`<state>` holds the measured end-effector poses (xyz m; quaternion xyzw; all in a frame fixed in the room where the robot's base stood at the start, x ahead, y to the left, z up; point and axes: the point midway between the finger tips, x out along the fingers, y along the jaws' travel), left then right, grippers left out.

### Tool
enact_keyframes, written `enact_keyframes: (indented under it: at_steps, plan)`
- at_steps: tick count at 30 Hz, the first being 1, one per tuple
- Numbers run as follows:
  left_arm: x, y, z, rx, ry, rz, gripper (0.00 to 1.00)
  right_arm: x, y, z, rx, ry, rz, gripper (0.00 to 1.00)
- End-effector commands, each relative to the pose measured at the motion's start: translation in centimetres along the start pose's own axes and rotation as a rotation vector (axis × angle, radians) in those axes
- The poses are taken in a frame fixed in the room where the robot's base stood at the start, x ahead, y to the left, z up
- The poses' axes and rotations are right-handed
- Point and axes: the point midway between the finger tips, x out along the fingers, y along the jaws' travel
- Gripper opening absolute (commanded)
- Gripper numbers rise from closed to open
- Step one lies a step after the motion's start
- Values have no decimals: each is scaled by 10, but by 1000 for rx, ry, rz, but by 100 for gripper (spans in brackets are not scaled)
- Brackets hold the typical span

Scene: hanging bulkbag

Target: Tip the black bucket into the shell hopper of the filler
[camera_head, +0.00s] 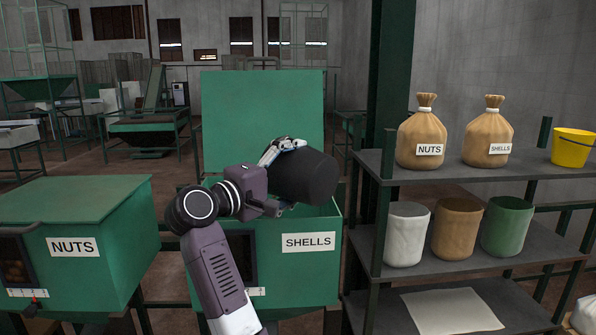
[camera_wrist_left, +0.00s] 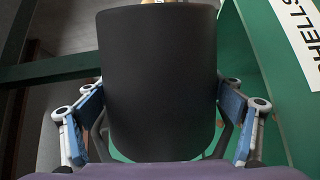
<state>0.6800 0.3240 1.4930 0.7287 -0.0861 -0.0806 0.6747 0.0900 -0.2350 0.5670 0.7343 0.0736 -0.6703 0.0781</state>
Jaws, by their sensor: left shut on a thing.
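The black bucket (camera_head: 308,177) is tilted well over on its side above the open shell hopper (camera_head: 295,270), a green bin labelled SHELLS. The hopper's lid (camera_head: 262,115) stands upright behind it. My left gripper (camera_head: 278,178) is shut around the bucket's side wall; in the left wrist view the bucket (camera_wrist_left: 158,80) fills the space between the two fingers (camera_wrist_left: 160,115). The bucket's mouth and contents are hidden, and I cannot tell whether anything is falling out. Much of the hopper's inside is hidden by the bucket and my arm. My right gripper is not in view.
A green NUTS bin (camera_head: 75,225) with its lid closed stands at left. A dark shelf rack (camera_head: 440,270) at right holds two tied sacks, a yellow bucket (camera_head: 573,148) and white, brown and green containers. A green post (camera_head: 388,80) rises behind the rack.

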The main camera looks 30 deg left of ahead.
Motion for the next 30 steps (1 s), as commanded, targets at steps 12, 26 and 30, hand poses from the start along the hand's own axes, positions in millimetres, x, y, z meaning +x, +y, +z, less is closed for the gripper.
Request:
enact_keyframes:
  at_steps: [12,26,30]
  plan:
    - [0,0,-11,-158,1,4,33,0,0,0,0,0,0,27]
    - [0,5,-25,-333,1,4,33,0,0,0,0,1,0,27]
    - [0,6,-27,-372,0,2,33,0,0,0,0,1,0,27]
